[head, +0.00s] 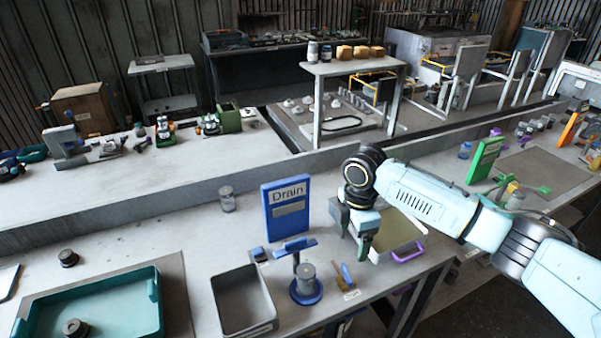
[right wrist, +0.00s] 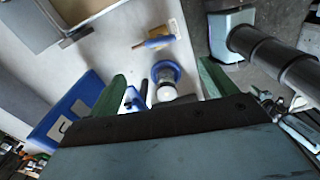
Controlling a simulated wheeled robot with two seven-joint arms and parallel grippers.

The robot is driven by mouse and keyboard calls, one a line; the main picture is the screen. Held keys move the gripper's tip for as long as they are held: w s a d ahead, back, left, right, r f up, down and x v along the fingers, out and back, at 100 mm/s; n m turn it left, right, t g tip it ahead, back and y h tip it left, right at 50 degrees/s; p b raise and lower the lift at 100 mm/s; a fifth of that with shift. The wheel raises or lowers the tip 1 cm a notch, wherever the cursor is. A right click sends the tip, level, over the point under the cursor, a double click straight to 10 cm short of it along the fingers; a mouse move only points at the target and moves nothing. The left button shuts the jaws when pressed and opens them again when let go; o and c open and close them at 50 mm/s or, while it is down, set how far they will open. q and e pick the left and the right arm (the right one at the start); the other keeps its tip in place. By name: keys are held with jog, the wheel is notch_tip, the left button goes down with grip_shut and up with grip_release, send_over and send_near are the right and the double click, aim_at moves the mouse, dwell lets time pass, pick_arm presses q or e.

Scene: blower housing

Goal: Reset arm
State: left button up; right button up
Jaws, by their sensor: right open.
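My right arm reaches in from the right in the head view. My right gripper (head: 366,246) points down above the bench, just right of the blue "Drain" sign (head: 287,212). In the right wrist view its two green fingers (right wrist: 160,82) stand apart, with nothing held between them. A blue round stand with a grey cylinder (head: 306,283) is on the bench to the left of the gripper. It also shows beyond the fingers in the right wrist view (right wrist: 166,76). My left gripper is not in view.
A grey open bin (head: 243,300) and a teal tray (head: 146,304) are on the bench at the left. A shallow tray with a purple handle (head: 408,253) lies beside and behind the gripper. A green sign (head: 485,160) stands farther right. The bench left of the Drain sign has free room.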

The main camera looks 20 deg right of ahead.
jog(key=shift+a, duration=0.1)
jog(key=s+a+f+m+t+y, duration=0.2)
jog(key=s+a+f+m, duration=0.4)
jog(key=s+a, duration=0.7)
jog(key=s+d+m+t+h, duration=0.1)
jog(key=s+d+m, duration=0.2)
jog(key=s+m, duration=0.3)
jog(key=s+d+m+t+h, duration=0.1)
jog(key=s+d+m, duration=0.2)
jog(key=s, duration=0.5)
notch_tip(320, 180, down, 30)
jog(key=g+b, duration=0.2)
jog(key=b, duration=0.5)
jog(key=s+d+f+b, duration=0.1)
jog(key=s+f+b, duration=0.2)
jog(key=s+f, duration=0.5)
jog(key=s+d+f+g+b, duration=0.1)
jog(key=s+d+f+b, duration=0.1)
jog(key=s+f, duration=0.7)
notch_tip(320, 180, down, 5)
jog(key=shift+s+f+b, duration=0.15)
jog(key=shift+s+b, duration=0.1)
jog(key=shift+b, duration=0.4)
